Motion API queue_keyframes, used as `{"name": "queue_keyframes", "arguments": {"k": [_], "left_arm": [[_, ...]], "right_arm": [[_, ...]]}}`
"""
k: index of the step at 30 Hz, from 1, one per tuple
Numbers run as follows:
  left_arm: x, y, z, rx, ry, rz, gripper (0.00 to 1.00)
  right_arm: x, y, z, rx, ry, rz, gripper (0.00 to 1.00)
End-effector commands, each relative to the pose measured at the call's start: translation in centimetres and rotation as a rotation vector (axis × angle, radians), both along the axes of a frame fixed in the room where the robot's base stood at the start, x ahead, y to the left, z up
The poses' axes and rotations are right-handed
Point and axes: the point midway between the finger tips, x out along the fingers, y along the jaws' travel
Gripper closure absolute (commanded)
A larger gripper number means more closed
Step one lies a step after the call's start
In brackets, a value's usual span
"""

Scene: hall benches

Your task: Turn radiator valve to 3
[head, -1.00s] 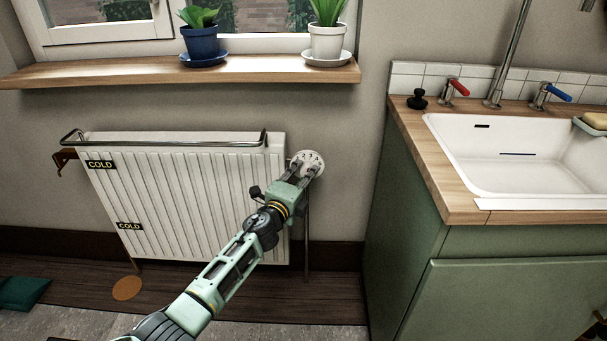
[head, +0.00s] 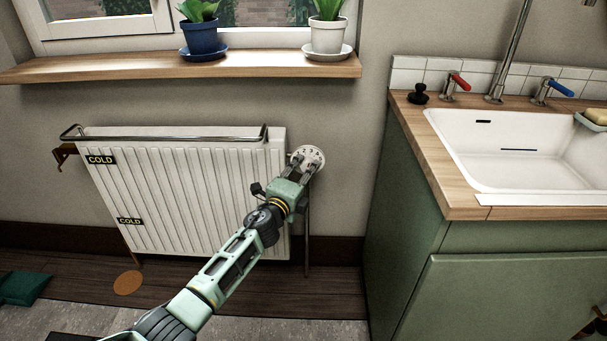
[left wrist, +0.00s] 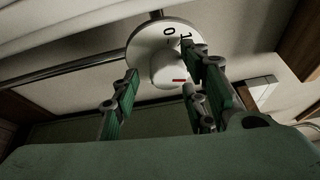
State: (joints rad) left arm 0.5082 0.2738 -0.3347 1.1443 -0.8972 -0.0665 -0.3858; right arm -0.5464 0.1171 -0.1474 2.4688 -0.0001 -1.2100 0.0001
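The radiator valve (head: 314,153) is a round white dial with dark numbers at the right end of the white radiator (head: 190,190). My left gripper (head: 304,165) is at the dial, with its fingers pointing at its face. In the left wrist view the dial (left wrist: 144,44) shows a 0 and a 1, a raised centre knob (left wrist: 167,70) and a small red mark. The green-padded fingers are spread on both sides of the knob, with a visible gap at the left finger. Contact at the right finger is unclear. My right gripper is out of view.
A metal rail (head: 165,143) runs along the radiator top. The wooden sill (head: 130,70) above carries two potted plants. A green sink cabinet (head: 410,240) stands close to the right of the valve. A green cushion-like thing (head: 24,288) lies on the floor at left.

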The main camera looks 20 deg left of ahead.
Motion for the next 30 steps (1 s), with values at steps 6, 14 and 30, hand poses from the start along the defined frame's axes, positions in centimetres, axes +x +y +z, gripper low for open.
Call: {"name": "queue_keyframes", "arguments": {"k": [6, 14, 30], "left_arm": [[-0.9, 0.3, 0.1, 0.003, -0.004, 0.002, 0.60], [-5.0, 0.6, 0.1, 0.003, -0.001, -0.002, 0.60], [-11.9, 1.3, 0.2, -0.001, 0.000, 0.000, 0.60]], "right_arm": [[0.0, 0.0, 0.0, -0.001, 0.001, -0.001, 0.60], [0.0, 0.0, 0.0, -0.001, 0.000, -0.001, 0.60], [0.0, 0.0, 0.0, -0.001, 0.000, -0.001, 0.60]]}}
